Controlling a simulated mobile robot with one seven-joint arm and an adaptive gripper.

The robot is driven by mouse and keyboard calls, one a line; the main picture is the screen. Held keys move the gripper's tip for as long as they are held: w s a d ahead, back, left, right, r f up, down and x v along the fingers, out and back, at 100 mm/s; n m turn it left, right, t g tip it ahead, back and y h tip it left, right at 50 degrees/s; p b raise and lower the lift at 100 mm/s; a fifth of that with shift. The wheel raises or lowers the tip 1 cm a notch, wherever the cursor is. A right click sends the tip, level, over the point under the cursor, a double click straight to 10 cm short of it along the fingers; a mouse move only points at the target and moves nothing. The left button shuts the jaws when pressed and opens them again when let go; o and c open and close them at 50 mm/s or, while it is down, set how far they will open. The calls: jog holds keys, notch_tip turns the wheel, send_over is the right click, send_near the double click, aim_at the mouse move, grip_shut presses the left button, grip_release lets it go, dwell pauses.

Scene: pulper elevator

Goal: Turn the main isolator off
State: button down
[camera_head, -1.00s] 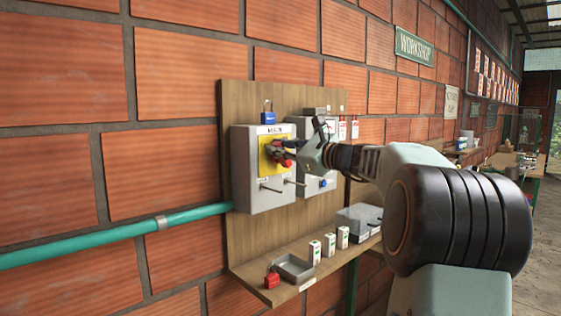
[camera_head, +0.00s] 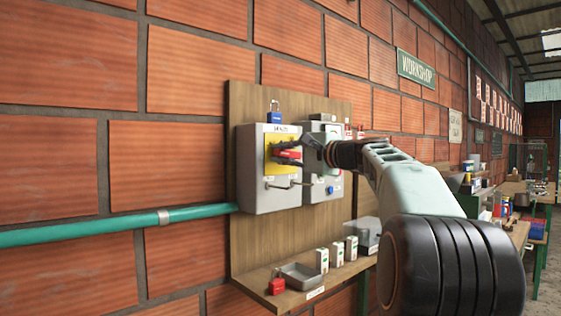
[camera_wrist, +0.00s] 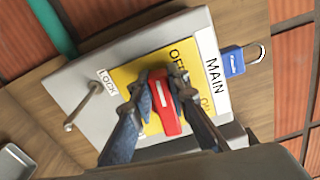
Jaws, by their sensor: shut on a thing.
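The main isolator (camera_head: 262,195) is a grey box on a wooden wall board, with a yellow plate (camera_wrist: 125,75) and a red handle (camera_wrist: 163,112). The wrist view shows a MAIN label (camera_wrist: 213,78) and OFF and ON marks, the ON partly covered by a finger. My gripper (camera_wrist: 164,93) is shut on the red handle, one finger on each side. The handle lies about parallel to the MAIN lettering, so roughly level on the box. In the head view the handle (camera_head: 288,153) is partly hidden by my fingers.
A blue padlock (camera_head: 274,115) hangs above the box. A metal rod (camera_wrist: 88,102) sticks out below the plate. A second grey box (camera_head: 322,185) stands close on the right. The shelf below holds a red padlock (camera_head: 277,285), a grey tray (camera_head: 300,277) and several small white blocks.

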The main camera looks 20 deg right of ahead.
jog(key=shift+d+f+n+b, duration=0.45)
jog(key=shift+d+n, duration=0.05)
jog(key=shift+d, duration=0.1)
jog(key=shift+r, duration=0.25)
jog(key=c, duration=1.9)
grip_release()
jog(key=shift+o, duration=0.3)
jog(key=shift+w+d+f, duration=0.15)
jog(key=shift+d, duration=0.05)
jog(key=shift+a, duration=0.25)
jog(key=shift+n, duration=0.3)
jog(key=v, duration=1.2)
